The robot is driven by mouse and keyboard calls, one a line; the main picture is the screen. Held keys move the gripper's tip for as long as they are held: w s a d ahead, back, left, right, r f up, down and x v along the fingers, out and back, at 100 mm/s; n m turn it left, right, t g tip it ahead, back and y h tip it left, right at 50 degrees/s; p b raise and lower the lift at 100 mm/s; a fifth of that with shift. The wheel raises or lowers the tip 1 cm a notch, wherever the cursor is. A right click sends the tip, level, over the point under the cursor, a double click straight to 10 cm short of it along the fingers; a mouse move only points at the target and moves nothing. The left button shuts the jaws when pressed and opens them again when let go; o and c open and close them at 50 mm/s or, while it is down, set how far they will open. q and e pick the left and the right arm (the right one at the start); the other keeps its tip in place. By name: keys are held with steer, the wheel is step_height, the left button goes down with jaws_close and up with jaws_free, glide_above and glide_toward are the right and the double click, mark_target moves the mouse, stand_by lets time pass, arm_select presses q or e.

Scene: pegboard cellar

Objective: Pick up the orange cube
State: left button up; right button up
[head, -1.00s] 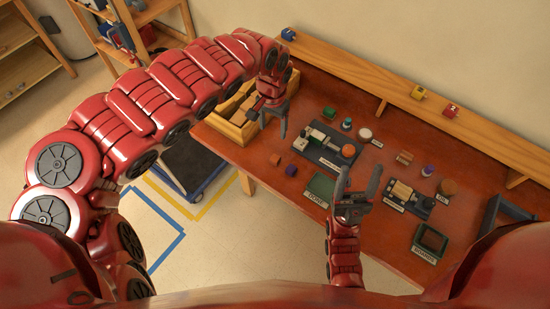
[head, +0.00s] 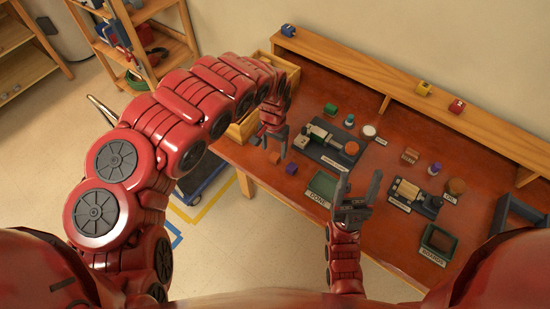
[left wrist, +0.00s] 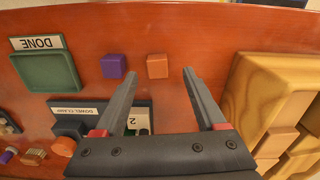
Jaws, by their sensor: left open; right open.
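The orange cube (head: 274,157) lies on the red-brown table near its front left edge, beside a purple cube (head: 291,169). In the left wrist view the orange cube (left wrist: 157,66) shows between and slightly beyond the fingertips, with the purple cube (left wrist: 114,66) just left of it. My left gripper (head: 272,147) is open and empty, pointing down close to the orange cube; its exact height above the table is hard to tell. My right gripper (head: 357,186) is open and empty over the table's front part, to the right of the cubes.
A green DONE tray (head: 323,185) lies right of the cubes. A dark clamp board (head: 325,150) is behind them. A yellow wooden bin (head: 243,128) stands at the table's left end. Another green-lined tray (head: 438,240) is at the front right.

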mark_target(275, 156)
arm_select(q)
steer(key=f, duration=0.1)
steer(key=f+p, duration=0.1)
steer(key=f, duration=0.1)
steer(key=shift+d, duration=0.35)
steer(key=shift+a+f, duration=0.15)
steer(key=shift+f, duration=0.45)
jaws_close()
